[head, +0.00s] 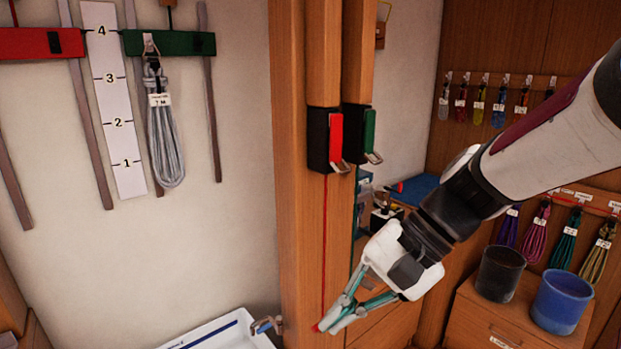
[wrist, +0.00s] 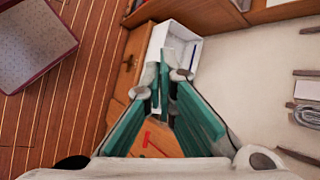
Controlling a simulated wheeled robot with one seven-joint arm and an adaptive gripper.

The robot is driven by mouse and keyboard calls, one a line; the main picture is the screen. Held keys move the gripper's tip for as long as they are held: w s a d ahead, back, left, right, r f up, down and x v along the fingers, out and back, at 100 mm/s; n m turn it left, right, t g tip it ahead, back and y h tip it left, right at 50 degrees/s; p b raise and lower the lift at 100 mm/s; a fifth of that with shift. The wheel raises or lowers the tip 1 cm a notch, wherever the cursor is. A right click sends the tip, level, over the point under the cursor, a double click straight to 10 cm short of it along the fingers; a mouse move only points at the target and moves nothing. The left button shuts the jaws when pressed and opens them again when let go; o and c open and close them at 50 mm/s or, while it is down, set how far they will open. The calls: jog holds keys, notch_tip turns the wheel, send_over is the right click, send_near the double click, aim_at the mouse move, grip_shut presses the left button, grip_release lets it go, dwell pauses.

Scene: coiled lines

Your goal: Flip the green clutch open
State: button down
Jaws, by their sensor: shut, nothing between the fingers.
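The green clutch (head: 370,132) is a black block with a green lever and a silver tip, mounted on a wooden post. Its lever lies along the block with the tip at the bottom. The red clutch (head: 335,138) sits just left of it. My gripper (head: 328,322) is shut and empty, well below both clutches and apart from them, in front of the post's lower part. Its teal fingers also show in the wrist view (wrist: 160,85). I cannot make out the green clutch in the wrist view.
A red line (head: 324,240) runs down the post (head: 308,220). A grey coil (head: 165,135) hangs from a green bar (head: 170,43) at left. A white tray (head: 225,330) is at lower left. Dark and blue pots (head: 561,302) stand at right. Coils hang on the back wall.

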jog(key=w+m+t+y+b, duration=0.2)
jog(key=w+m+t+y, duration=0.2)
jog(key=w+m+y, duration=0.9)
jog(key=w+d+f+m+t+h, duration=0.1)
jog(key=w+d+m+t+h, duration=0.2)
jog(key=w+d+m+t, duration=0.2)
jog(key=w+d+f+m+t+h+b, duration=0.1)
jog(key=w+d+m+t+h, duration=0.2)
jog(key=w+d+t, duration=0.8)
jog(key=w+m, duration=0.2)
jog(key=w, duration=0.1)
jog(key=shift+w+d+f+h, duration=0.2)
jog(key=shift+d+f+h, duration=0.05)
jog(key=shift+f+h, duration=0.1)
jog(key=shift+a+r, duration=0.1)
